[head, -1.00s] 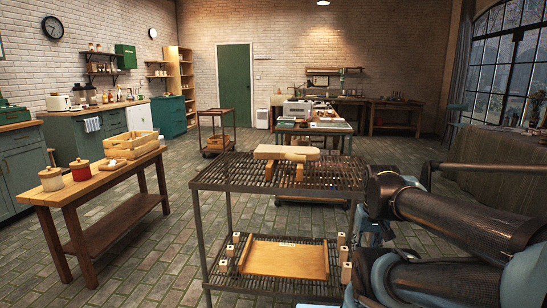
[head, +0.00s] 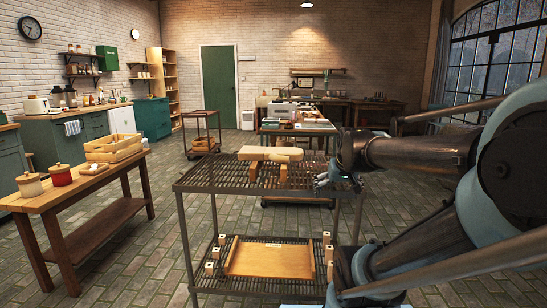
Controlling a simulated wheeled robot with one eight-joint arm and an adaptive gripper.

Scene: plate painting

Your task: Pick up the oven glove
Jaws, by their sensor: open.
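A tan, mitt-shaped thing, which looks like the oven glove (head: 265,153), lies flat across a low wooden stand (head: 254,172). The stand is on the top shelf of a dark metal rack cart (head: 205,180) in the middle of the head view. My gripper (head: 319,183) is open and empty, over the right part of that top shelf. It is to the right of the glove and a little lower in the picture, apart from it. My arm comes in from the right. The gripper's fingers are small here and partly hard to make out.
The cart's lower shelf holds a wooden tray (head: 270,261) and several small wooden blocks. A wooden table (head: 75,190) at left carries a cream jar (head: 30,185), a red jar (head: 60,175) and a crate (head: 113,148). The left part of the cart's top is clear.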

